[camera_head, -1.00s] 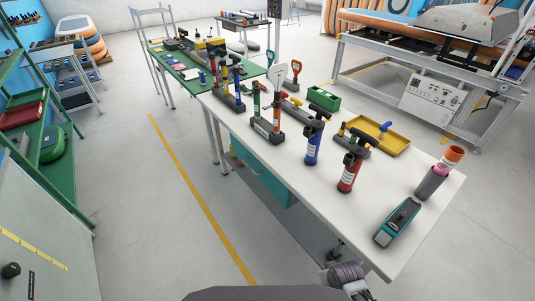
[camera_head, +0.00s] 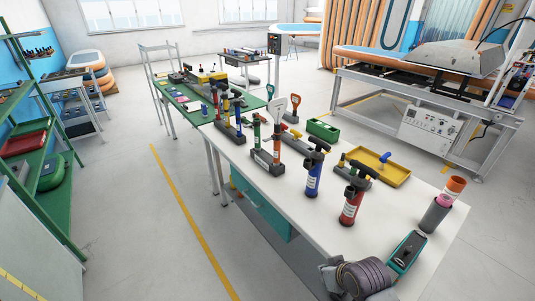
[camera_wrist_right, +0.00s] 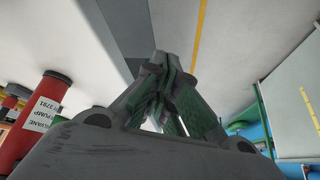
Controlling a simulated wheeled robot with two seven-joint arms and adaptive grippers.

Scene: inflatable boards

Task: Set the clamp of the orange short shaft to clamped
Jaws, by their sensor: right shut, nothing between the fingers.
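A grey holder (camera_head: 268,163) on the white table carries an orange shaft (camera_head: 277,145) and a green shaft (camera_head: 257,133), both upright. The orange one looks like the task's short shaft, but I cannot be sure. Its clamp is too small to make out, so its state does not show. My right gripper (camera_wrist_right: 165,75) is shut and empty in the right wrist view, with its fingertips together and no shaft near them. Part of my arm shows at the bottom of the head view. My left gripper is not in view.
On the white table (camera_head: 250,190) stand a blue pump (camera_head: 313,175), a red pump (camera_head: 351,205), a yellow tray (camera_head: 393,175), a teal-edged device (camera_head: 407,252) and a grey cup (camera_head: 435,215). The red pump (camera_wrist_right: 30,130) also shows in the right wrist view. A green shelf (camera_head: 50,190) stands left.

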